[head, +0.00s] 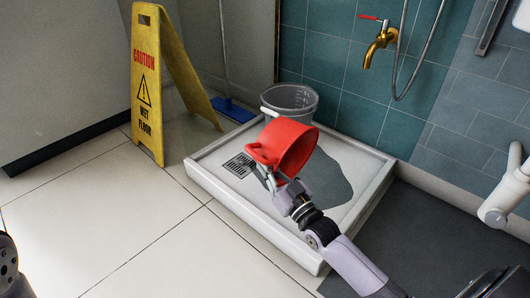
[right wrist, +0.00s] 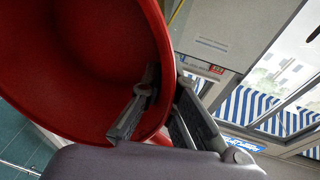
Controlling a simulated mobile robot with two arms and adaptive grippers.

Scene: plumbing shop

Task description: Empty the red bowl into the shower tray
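The red bowl (head: 282,143) is held in the air above the white shower tray (head: 237,213), tipped far over on its side. My right gripper (head: 264,174) is shut on the bowl's wall at its lower left. In the right wrist view one finger lies inside the bowl (right wrist: 85,50) and the other outside its rim. The part of the bowl's inside that shows there looks bare. A dark, wet-looking patch (head: 325,178) spreads over the tray floor below and right of the bowl. My left gripper is not in view.
A grey bucket (head: 297,98) stands at the back of the tray, close behind the bowl. A drain grate (head: 239,165) lies in the tray's left part. A brass tap (head: 379,42) and a hose hang on the tiled wall. A yellow caution sign (head: 147,85) stands left of the tray.

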